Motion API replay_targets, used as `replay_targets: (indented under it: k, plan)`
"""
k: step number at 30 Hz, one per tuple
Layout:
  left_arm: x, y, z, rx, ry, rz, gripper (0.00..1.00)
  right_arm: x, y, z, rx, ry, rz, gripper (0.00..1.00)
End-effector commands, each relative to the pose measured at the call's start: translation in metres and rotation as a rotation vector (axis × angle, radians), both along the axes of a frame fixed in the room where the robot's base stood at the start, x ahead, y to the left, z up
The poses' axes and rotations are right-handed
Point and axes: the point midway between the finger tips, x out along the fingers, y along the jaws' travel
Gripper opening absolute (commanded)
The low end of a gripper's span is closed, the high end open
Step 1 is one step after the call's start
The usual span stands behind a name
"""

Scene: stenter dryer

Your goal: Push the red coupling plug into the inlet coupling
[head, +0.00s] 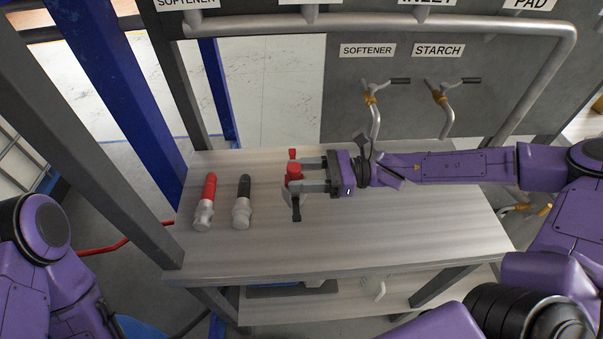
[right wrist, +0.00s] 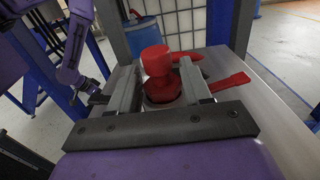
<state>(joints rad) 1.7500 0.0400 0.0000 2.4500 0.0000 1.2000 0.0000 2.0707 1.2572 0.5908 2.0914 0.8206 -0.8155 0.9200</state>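A red plug-like piece with a round top (head: 294,172), which I take to be the red coupling plug, sits between the two fingers of my right gripper (head: 305,174) over the bench. In the right wrist view the plug (right wrist: 157,66) has a wider red flange, with both fingers close against its sides. A grey round part, perhaps the inlet coupling, shows just below the flange and is mostly hidden. A red lever (right wrist: 230,82) sticks out beyond the right finger, and a dark piece (head: 296,208) lies on the other side. My left gripper does not show clearly.
A red-handled fitting (head: 209,189) and a black-handled fitting (head: 244,187), both with silvery ends, lie at the left of the bench (head: 350,235). Taps (head: 373,110) labelled softener and starch stand behind. The bench's front right is clear.

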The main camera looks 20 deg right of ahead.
Motion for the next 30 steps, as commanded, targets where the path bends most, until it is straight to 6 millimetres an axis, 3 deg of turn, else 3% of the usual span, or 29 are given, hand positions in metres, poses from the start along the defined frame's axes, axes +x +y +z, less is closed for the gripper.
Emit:
replay_targets:
  k: [1,2,3,13,24,30]
  plan:
    - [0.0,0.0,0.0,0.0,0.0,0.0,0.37,0.0,0.0,-0.001,0.0,0.002,0.0,0.64]
    - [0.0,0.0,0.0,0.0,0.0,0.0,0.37,0.0,0.0,-0.001,-0.001,0.002,0.0,0.74]
    - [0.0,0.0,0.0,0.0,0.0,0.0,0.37,0.0,0.0,-0.001,-0.001,0.002,0.0,0.77]
    - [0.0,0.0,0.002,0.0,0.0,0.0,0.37,-0.001,-0.007,0.001,0.0,-0.001,-0.003,0.77]
    - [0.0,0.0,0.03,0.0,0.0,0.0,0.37,-0.023,-0.084,0.005,0.002,-0.001,-0.005,0.77]
    - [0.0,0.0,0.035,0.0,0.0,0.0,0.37,-0.028,-0.101,0.0,0.0,0.002,-0.001,0.77]
